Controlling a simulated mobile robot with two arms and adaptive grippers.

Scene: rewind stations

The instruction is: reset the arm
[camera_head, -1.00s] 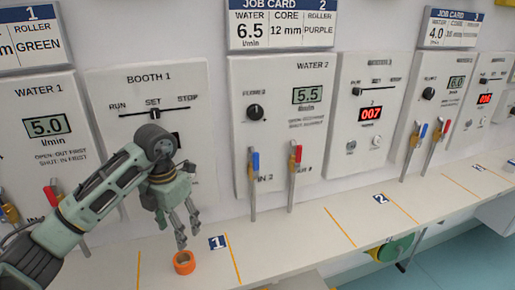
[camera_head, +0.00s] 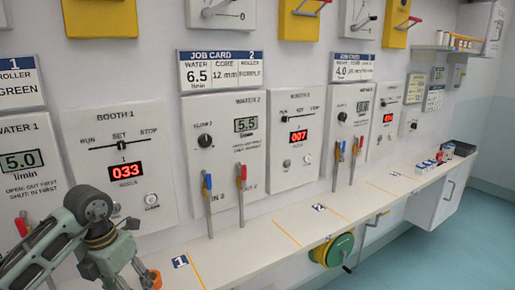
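My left arm comes in at the lower left of the head view. Its gripper (camera_head: 122,282) points down at the bottom edge, and its fingertips are largely cut off, so its opening cannot be read. An orange ring (camera_head: 155,279) sits on the bench beside the gripper, right of the fingers; I cannot tell if they touch. The blue "1" tag (camera_head: 180,261) lies right of the ring. Behind the arm is the Booth 1 panel (camera_head: 90,135), with its RUN/SET/STOP lever and a red display reading 033. My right gripper is not in view.
The Water 2 panel (camera_head: 225,115) reads 5.5, with blue and red valve levers below. A job card (camera_head: 217,70) above reads 6.5. A green reel (camera_head: 339,250) with a crank hangs at the bench front. The white bench (camera_head: 265,250) is mostly clear along its middle.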

